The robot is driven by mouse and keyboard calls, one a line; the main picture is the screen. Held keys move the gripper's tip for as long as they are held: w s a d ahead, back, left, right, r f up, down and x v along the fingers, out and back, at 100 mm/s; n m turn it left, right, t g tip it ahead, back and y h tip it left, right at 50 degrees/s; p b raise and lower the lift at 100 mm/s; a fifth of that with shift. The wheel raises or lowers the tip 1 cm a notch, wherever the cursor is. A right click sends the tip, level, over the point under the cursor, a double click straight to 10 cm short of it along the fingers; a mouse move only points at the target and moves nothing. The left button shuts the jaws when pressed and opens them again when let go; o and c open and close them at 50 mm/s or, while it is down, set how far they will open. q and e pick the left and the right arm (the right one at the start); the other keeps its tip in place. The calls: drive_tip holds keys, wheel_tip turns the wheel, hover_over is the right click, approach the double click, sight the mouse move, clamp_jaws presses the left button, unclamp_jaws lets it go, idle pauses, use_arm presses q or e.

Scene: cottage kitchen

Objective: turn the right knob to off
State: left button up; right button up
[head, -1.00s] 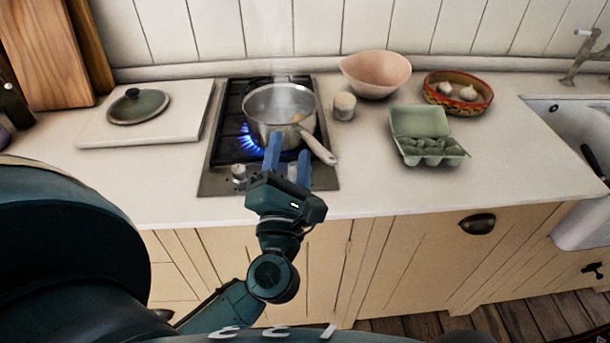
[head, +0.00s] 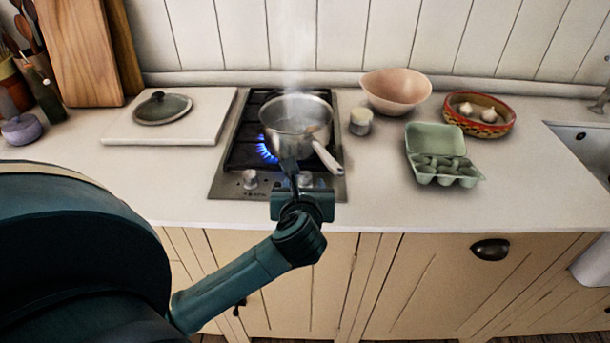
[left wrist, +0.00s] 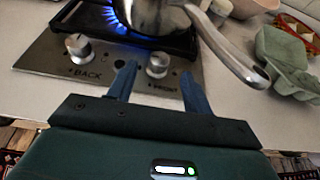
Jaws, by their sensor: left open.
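The right knob (head: 304,179), metal and labelled FRONT, is on the front strip of the hob (head: 222,184). In the left wrist view the right knob (left wrist: 157,65) shows between my open fingers, with a gap on each side; contact cannot be told. My left gripper (head: 289,165) hangs at the hob's front, its fingers seen nearly edge-on in the head view. It also shows in the left wrist view (left wrist: 158,71). The left knob (head: 249,178), labelled BACK, is to the left of the fingers. My right gripper is out of view.
A steaming pot (head: 296,113) stands over a blue flame (head: 267,152), its handle (head: 328,158) reaching forward close to my gripper's right. An egg carton (head: 435,140), a small jar (head: 361,121) and a bowl (head: 396,88) stand to the right. The front counter is clear.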

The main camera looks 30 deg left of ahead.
sight(305, 176)
use_arm(q)
drive_tip(key=x, duration=0.5)
drive_tip(key=shift+w, duration=0.1)
drive_tip(key=shift+c, duration=0.5)
drive_tip(key=c, duration=0.9)
drive_tip(key=shift+o, duration=0.2)
